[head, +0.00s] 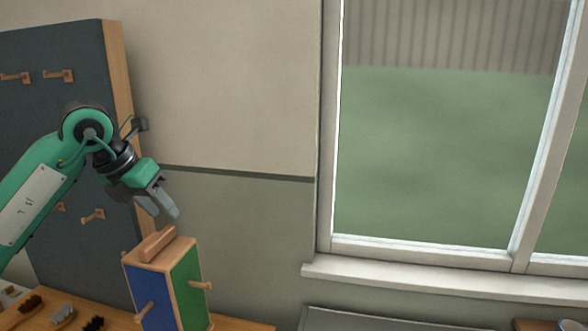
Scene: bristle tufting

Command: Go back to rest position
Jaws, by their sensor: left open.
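My left gripper (164,205) hangs from the green left arm at the left of the head view. Its grey fingers are apart and empty, pointing down and to the right. They are above a wooden-framed box (187,285) with blue and green faces and several wooden pegs on its sides. A wooden block (157,243) lies on top of the box, below the fingertips, with a small gap showing. My right gripper is not in view.
A dark pegboard (60,110) with several wooden pegs stands behind my left arm. Brushes (62,315) lie on the wooden table (245,326) at bottom left. A window with a sill (430,280) fills the right. The space before the wall is free.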

